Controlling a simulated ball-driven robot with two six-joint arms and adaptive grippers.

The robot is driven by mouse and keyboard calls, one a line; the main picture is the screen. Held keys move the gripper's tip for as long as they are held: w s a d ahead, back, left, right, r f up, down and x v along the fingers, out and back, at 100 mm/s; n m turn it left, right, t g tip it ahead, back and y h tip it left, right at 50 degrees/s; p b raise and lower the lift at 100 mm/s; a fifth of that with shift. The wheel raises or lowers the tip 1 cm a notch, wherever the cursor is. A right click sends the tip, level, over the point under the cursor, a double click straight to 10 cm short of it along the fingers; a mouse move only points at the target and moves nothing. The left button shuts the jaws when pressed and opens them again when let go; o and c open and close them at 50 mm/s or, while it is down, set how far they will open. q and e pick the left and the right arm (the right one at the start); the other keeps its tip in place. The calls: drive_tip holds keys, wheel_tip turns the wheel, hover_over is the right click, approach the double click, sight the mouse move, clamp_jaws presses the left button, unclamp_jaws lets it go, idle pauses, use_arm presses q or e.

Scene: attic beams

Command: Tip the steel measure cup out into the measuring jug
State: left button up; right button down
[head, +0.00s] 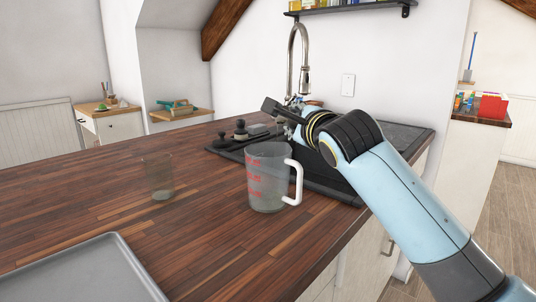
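The measuring jug (266,182) stands upright on the wooden counter in the head view. It is clear with red markings, and its white handle points right. My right arm reaches in from the right, and its dark gripper (280,112) is above and behind the jug, near the tap. A small shiny patch shows beside the gripper, but I cannot make out whether it is the steel measure cup. The arm hides much of that area, and the gripper's closure is unclear. My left gripper is not in view.
A clear glass (158,178) stands left of the jug. A grey tray (85,272) lies at the front left. Black knobbed objects (240,130) sit behind the jug, near the tap (291,60). Counter between glass, tray and jug is clear.

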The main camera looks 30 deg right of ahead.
drive_tip(key=shift+a+r+n+t+b, duration=0.1)
drive_tip(key=shift+r+n+t+b, duration=0.25)
drive_tip(key=shift+n, duration=0.55)
